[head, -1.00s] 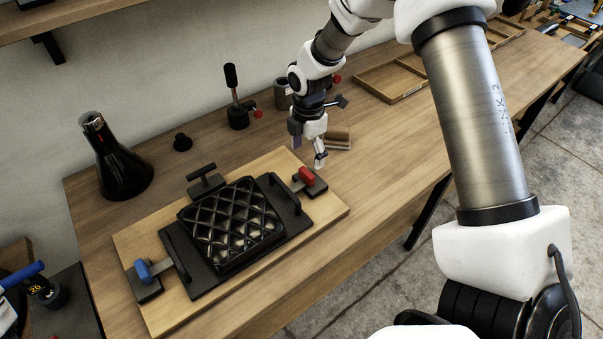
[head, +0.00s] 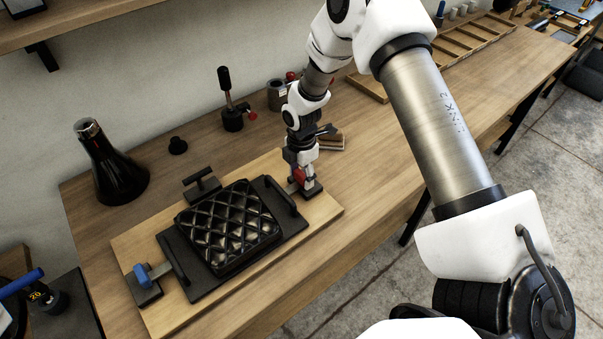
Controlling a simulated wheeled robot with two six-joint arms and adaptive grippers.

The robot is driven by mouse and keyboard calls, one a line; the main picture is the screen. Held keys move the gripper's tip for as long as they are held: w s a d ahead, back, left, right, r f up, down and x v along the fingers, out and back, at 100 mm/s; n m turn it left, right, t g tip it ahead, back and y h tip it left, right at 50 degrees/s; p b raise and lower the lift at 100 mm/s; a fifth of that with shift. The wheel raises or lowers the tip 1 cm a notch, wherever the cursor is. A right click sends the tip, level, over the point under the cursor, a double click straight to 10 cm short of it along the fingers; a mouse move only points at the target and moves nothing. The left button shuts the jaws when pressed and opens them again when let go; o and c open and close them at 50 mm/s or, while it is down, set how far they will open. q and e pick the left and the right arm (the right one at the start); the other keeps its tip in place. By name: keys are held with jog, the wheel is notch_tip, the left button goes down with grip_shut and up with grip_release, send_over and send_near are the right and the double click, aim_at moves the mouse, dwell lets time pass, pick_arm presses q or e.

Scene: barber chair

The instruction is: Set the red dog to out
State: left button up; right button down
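The red dog (head: 300,177) is a red-handled clamp on a dark base at the right end of the wooden board (head: 330,212). My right gripper (head: 301,180) has come down over it, with its fingers at the red handle. They hide part of the handle and the dog's arm, and I cannot tell whether they are shut on it. The blue dog (head: 142,274) is at the left end of the board. Between the dogs lies a black quilted pad (head: 229,225) on a dark plate (head: 205,284) with handles. My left gripper is not in view.
A brush-like block (head: 330,141) lies close behind my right gripper.

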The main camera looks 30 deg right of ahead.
jog(key=d, duration=0.5)
jog(key=shift+w, duration=0.25)
jog(key=shift+a, duration=0.15)
jog(key=c, duration=0.6)
grip_release()
jog(key=shift+c, duration=0.2)
jog(key=shift+o, duration=1.2)
jog(key=shift+d, duration=0.2)
